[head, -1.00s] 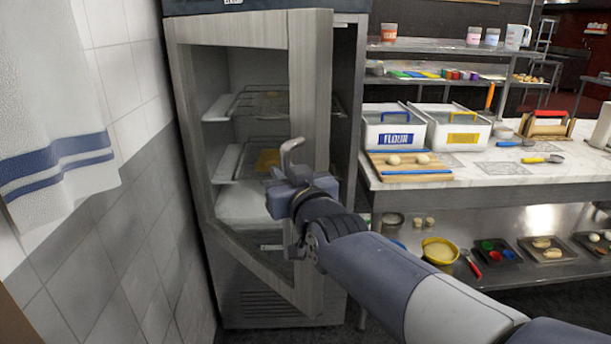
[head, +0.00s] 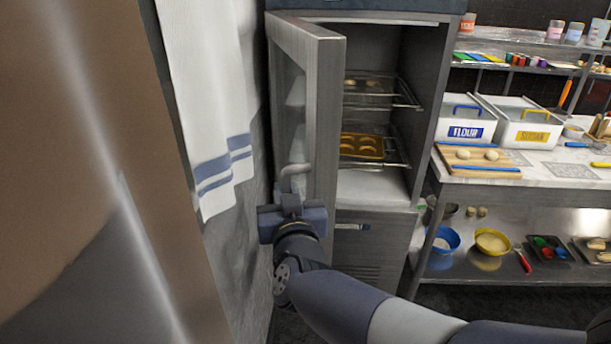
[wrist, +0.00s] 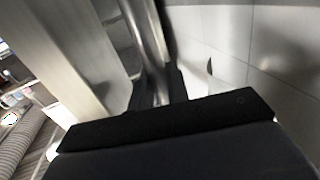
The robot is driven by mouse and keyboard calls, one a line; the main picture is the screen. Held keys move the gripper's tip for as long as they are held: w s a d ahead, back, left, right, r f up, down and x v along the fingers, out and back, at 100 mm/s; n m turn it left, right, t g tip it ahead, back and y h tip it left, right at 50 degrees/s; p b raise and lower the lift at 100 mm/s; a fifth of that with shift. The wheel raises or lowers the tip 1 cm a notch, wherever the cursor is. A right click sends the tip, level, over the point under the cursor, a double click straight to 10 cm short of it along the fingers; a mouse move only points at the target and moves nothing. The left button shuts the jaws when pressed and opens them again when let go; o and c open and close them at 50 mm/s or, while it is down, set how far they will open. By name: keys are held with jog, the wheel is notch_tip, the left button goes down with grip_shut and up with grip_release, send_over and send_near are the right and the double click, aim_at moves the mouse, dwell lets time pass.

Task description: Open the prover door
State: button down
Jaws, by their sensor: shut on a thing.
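The prover (head: 385,215) is a tall steel cabinet in the middle of the head view. Its door (head: 326,120) is hinged on the left and stands wide open, swung toward the tiled wall. Racks inside show, with dough pieces and a yellow tray (head: 362,146). My gripper (head: 292,196) is at the door's curved metal handle (head: 296,172), on the door's outer side, and is shut on it. In the wrist view the handle (wrist: 148,35) runs down between the dark fingers beside the door edge (wrist: 85,60).
A white towel (head: 205,100) with blue stripes hangs close left of the door. A brown panel (head: 60,120) fills the near left. A steel worktable (head: 560,190) with flour and sugar bins stands at the right.

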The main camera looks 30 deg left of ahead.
jog(key=shift+s+a+r+m+t+h+p, duration=0.1)
jog(key=shift+s+a+m+t+h+p, duration=0.05)
jog(key=shift+s+a+p, duration=0.35)
jog(key=shift+s+a+m+t+h+p, duration=0.2)
jog(key=shift+a+p, duration=0.1)
jog(key=shift+a, duration=0.3)
jog(key=c, duration=1.5)
grip_release()
jog(key=shift+o, duration=0.2)
jog(key=b+v, duration=0.1)
jog(key=v, duration=0.9)
jog(key=shift+s+d, duration=0.25)
jog(key=shift+s, duration=0.1)
